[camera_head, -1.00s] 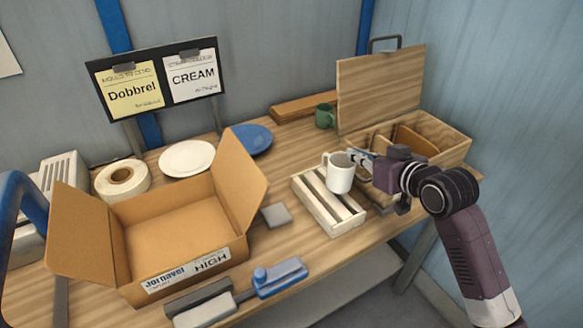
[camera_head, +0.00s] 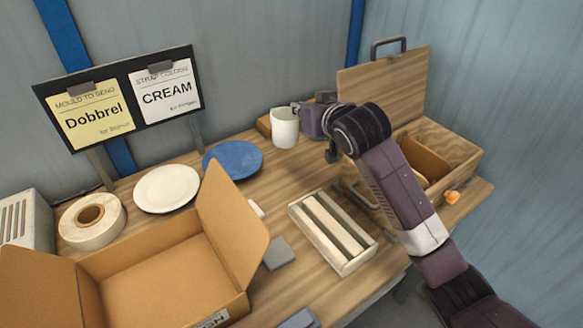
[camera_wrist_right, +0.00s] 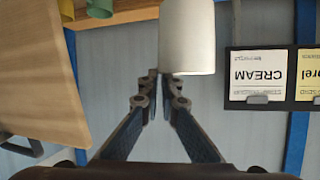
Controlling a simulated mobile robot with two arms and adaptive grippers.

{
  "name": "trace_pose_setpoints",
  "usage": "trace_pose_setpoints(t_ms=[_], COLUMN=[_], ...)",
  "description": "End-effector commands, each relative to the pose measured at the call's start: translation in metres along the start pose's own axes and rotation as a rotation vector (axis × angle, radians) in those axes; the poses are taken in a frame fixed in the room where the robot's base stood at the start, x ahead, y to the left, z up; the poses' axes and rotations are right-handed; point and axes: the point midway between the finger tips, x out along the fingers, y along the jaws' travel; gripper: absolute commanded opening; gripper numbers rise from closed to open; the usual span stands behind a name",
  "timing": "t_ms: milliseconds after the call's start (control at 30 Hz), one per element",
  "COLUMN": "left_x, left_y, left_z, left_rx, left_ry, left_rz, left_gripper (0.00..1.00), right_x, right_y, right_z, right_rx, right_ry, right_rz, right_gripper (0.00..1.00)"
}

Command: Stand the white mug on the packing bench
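The white mug (camera_head: 285,128) is upright toward the back of the packing bench (camera_head: 262,190), right of the blue plate. I cannot tell whether its base touches the bench or hangs above it. My right gripper (camera_head: 299,112) reaches it from the right. In the right wrist view, the gripper's fingers (camera_wrist_right: 162,78) are nearly together at the side of the mug (camera_wrist_right: 187,38), apparently on its handle, which is hidden. My left gripper is not in view.
A blue plate (camera_head: 233,160) and white plate (camera_head: 167,188) lie left of the mug. A slatted crate (camera_head: 333,232) stands empty in front. A lidded wooden box (camera_head: 455,150) is at right, an open carton (camera_head: 165,275) at left. A green mug (camera_wrist_right: 99,8) shows in the wrist view.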

Motion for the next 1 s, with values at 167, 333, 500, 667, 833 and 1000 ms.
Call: trace_pose_setpoints(t_ms=[167, 333, 500, 667, 833, 1000], left_x=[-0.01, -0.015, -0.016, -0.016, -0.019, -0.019], left_y=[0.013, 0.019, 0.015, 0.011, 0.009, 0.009], left_z=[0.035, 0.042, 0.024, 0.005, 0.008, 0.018], left_rx=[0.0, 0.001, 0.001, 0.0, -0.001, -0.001], left_ry=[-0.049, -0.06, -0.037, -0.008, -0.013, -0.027], left_rz=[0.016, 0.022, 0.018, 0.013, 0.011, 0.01], left_gripper=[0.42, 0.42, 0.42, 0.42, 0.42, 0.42], right_x=[0.018, 0.034, 0.044, 0.049, 0.059, 0.062], right_y=[0.004, 0.007, 0.009, 0.01, 0.011, 0.012], right_z=[0.046, 0.086, 0.111, 0.123, 0.147, 0.156], right_rx=[0.0, 0.001, 0.0, 0.0, 0.001, -0.001], right_ry=[-0.005, -0.003, 0.001, 0.001, 0.0, 0.003], right_rz=[0.001, -0.001, -0.001, -0.001, -0.001, -0.002], right_gripper=[0.0, 0.0, 0.0, 0.0, 0.0, 0.0])
